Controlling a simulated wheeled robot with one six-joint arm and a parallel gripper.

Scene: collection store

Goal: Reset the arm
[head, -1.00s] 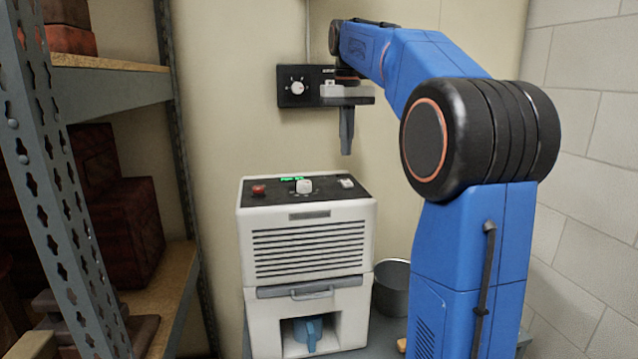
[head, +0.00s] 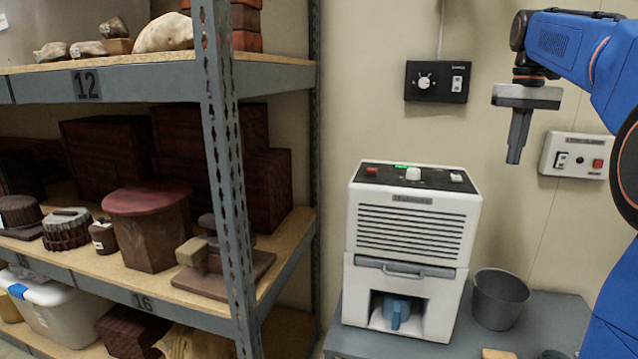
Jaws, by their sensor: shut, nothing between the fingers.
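My gripper (head: 516,150) hangs at the upper right of the head view, fingers pointing down, shut and empty. It is above and to the right of the white machine (head: 411,235), apart from it and in front of the back wall. My blue arm reaches in from the right edge, and most of it is cut off by the frame.
The machine, with a blue jug (head: 397,308) in its lower bay, stands on a grey table (head: 545,325) beside a dark bucket (head: 499,298). Wall control boxes (head: 437,82) (head: 577,156) are near my gripper. A loaded metal shelf (head: 215,150) fills the left.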

